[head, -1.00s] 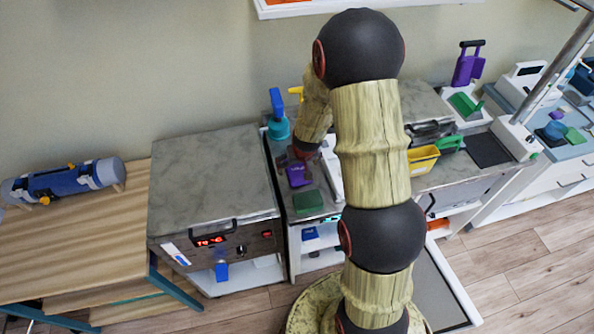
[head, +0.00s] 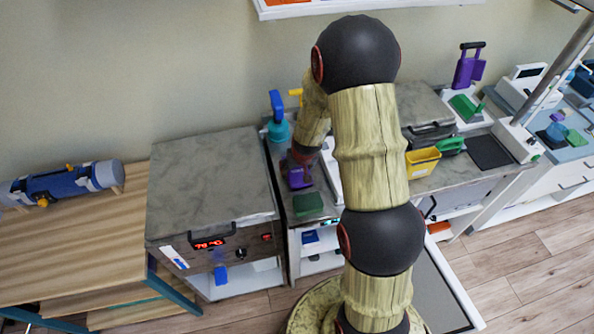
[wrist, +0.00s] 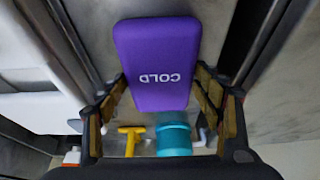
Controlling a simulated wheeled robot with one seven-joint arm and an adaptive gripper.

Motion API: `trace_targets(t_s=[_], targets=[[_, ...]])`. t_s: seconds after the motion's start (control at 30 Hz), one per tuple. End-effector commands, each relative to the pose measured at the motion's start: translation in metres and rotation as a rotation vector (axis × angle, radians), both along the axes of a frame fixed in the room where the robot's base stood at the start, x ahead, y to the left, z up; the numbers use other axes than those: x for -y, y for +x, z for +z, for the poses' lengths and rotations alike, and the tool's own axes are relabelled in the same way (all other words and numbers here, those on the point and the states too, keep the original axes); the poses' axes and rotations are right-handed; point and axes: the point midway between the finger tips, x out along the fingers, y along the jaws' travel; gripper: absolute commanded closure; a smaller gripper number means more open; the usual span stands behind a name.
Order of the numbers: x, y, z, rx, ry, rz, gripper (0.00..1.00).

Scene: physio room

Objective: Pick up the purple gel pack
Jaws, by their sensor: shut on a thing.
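The purple gel pack (wrist: 158,62), marked "COLD", sits between the two fingers of my gripper (wrist: 160,95) in the wrist view. The fingers are shut on its sides. In the head view the purple pack (head: 299,177) shows at the end of my arm, low over the narrow counter behind the green block. My gripper (head: 301,158) is partly hidden there by my own arm. I cannot tell whether the pack still touches the counter.
A green block (head: 308,205) lies close in front of the pack. A teal and blue bottle (head: 278,122) stands behind. A grey-topped cabinet (head: 210,180) is on the left, and a yellow bin (head: 422,162) is on the right. The wooden bench (head: 70,240) has free room.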

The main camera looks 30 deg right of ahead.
Motion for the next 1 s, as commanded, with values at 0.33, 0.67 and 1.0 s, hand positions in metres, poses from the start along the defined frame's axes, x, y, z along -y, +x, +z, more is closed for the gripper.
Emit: trace_targets(t_s=[0.33, 0.67, 1.0], targets=[[0.000, 0.000, 0.000, 0.000, 0.000, 0.000, 0.68], [0.000, 0.001, 0.002, 0.001, 0.000, 0.000, 0.69], [0.000, 0.001, 0.027, 0.002, -0.001, 0.001, 0.69]])
